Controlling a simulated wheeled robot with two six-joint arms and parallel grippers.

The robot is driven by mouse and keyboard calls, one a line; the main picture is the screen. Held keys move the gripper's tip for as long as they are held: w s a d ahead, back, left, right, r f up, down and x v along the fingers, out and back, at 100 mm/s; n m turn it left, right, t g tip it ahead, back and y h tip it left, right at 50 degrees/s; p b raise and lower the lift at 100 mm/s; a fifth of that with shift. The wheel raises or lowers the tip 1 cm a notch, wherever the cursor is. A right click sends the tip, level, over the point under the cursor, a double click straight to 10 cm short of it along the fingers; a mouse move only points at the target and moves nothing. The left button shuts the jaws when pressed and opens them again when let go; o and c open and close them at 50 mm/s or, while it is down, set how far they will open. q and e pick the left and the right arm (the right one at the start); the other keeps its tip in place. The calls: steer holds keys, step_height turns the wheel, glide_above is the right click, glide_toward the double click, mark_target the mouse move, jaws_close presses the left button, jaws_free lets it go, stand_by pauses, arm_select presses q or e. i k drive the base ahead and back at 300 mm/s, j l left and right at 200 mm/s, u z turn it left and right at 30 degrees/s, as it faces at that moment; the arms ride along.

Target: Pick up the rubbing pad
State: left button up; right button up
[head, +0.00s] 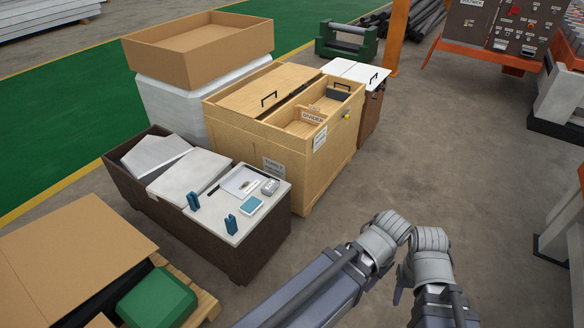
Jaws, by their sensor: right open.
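A flat light-blue block with a pale top (251,206), which looks like the rubbing pad, lies on the white top of the low brown bench (262,246). Its small size leaves some doubt. My right gripper (400,287) is at the bottom right of centre, over the floor and well apart from the bench. It is open, and its fingers are mostly hidden by my wrist. My left arm comes in from the bottom, its wrist close beside the right one. The left gripper itself is hidden.
Two dark-blue upright pieces (231,224) (193,200), a grey device (270,186) and a sheet with a pen (240,182) share the bench top. A wooden crate (310,185) stands behind. A green box (158,298) lies at lower left.

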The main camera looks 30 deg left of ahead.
mark_target(268, 189)
steer(key=i+l+u, duration=0.1)
steer(key=i+u, duration=0.25)
steer(key=i, duration=0.15)
steer(key=i+l+u, duration=0.25)
steer(key=i+u, duration=0.15)
steer(key=i+l+u, duration=0.1)
steer(key=i+u, duration=0.2)
steer(key=u, duration=0.15)
steer(key=i+l+u, duration=0.15)
steer(key=u, duration=0.3)
steer(key=i+l+u, duration=0.3)
steer(key=u, duration=0.15)
steer(key=i+l+u, duration=0.2)
steer(key=l+u, duration=0.25)
steer(key=i+l+u, duration=0.25)
steer(key=k+j, duration=0.05)
steer(key=k, duration=0.05)
